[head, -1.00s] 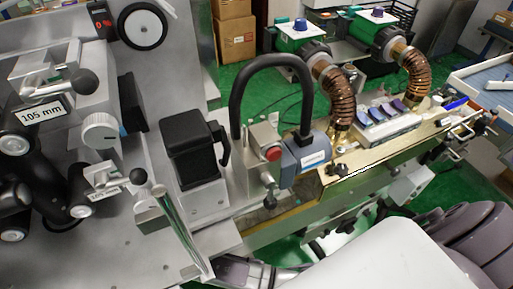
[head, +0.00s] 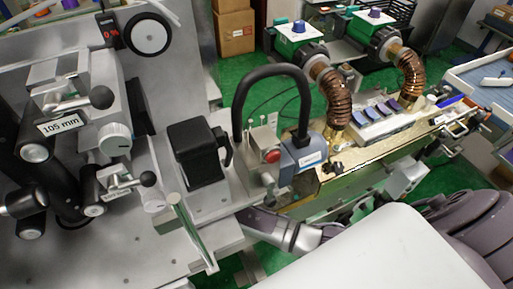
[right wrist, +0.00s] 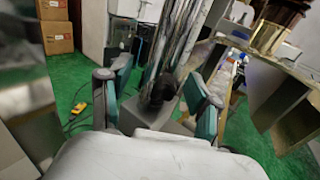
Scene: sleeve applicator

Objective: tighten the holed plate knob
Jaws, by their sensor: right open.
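My right gripper (right wrist: 159,80) is open in the right wrist view, with a teal-padded finger on each side. A dark knob-like part (right wrist: 164,89) shows between the fingers, in front of shiny upright metal bars (right wrist: 186,40). I cannot tell whether it is the holed plate knob, or whether the fingers touch it. In the head view my right arm (head: 285,231) reaches in from the lower right to the machine's front edge, where its fingers are hidden. My left gripper is not in view.
The grey machine bed (head: 110,252) carries black ball levers (head: 101,97) and white dials (head: 115,138). A black block (head: 196,152) and a curved black handle (head: 270,75) stand near the arm. The gold conveyor housing (head: 345,178) extends right. Cardboard boxes (right wrist: 56,25) stand behind.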

